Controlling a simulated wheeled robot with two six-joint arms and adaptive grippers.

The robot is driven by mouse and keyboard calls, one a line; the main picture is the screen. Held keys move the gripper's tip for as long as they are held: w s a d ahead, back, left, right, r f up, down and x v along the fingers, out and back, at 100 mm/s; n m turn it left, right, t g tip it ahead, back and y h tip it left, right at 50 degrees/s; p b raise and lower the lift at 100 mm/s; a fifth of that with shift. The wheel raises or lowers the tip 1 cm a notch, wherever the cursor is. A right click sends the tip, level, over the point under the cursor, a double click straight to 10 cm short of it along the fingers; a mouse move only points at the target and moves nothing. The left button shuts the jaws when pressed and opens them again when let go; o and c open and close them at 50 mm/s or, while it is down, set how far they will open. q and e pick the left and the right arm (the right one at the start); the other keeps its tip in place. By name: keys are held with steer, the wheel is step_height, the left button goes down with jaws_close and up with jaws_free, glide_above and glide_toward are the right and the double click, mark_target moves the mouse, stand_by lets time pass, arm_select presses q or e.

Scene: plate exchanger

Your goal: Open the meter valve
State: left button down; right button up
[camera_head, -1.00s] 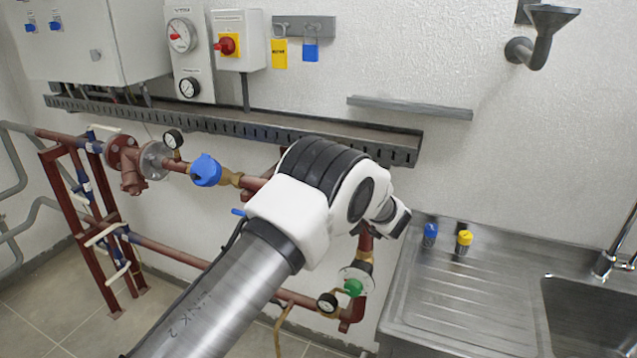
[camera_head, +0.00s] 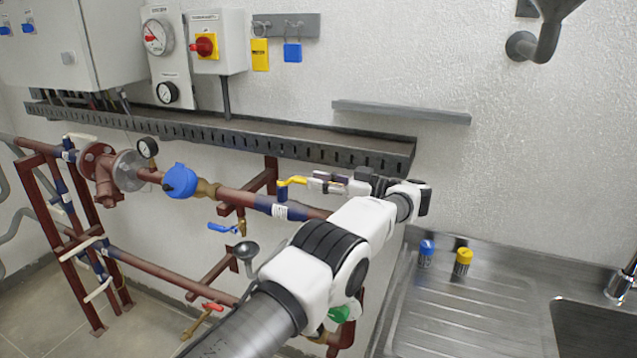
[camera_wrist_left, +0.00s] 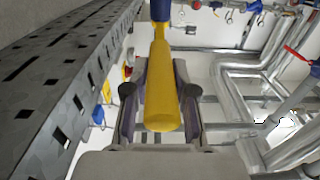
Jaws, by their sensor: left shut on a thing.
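A yellow valve handle (camera_head: 291,181) sits above the pipe, to the right of the blue round meter (camera_head: 180,181). The handle points right, into my left gripper (camera_head: 318,184). In the left wrist view the yellow handle (camera_wrist_left: 163,85) lies lengthwise between the two fingers of my left gripper (camera_wrist_left: 150,95), which is shut on it. A blue collar (camera_wrist_left: 160,10) shows at the handle's far end. The valve body is hard to make out. My right gripper is in neither view.
A perforated cable tray (camera_head: 240,140) runs along the wall just above the gripper. A small blue lever (camera_head: 223,228), a funnel (camera_head: 246,250) and a red lever (camera_head: 213,307) sit below. A steel sink counter (camera_head: 450,300) stands right, with blue- and yellow-capped items.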

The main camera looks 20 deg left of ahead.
arm_select(q)
steer(key=shift+a+r, duration=0.1)
steer(key=shift+r, duration=0.05)
steer(key=c, duration=1.2)
jaws_free()
steer(key=shift+o, duration=1.3)
steer(key=shift+a, duration=0.1)
step_height(320, 180, up, 10)
steer(key=shift+w+f, duration=0.1)
steer(key=shift+f, duration=0.05)
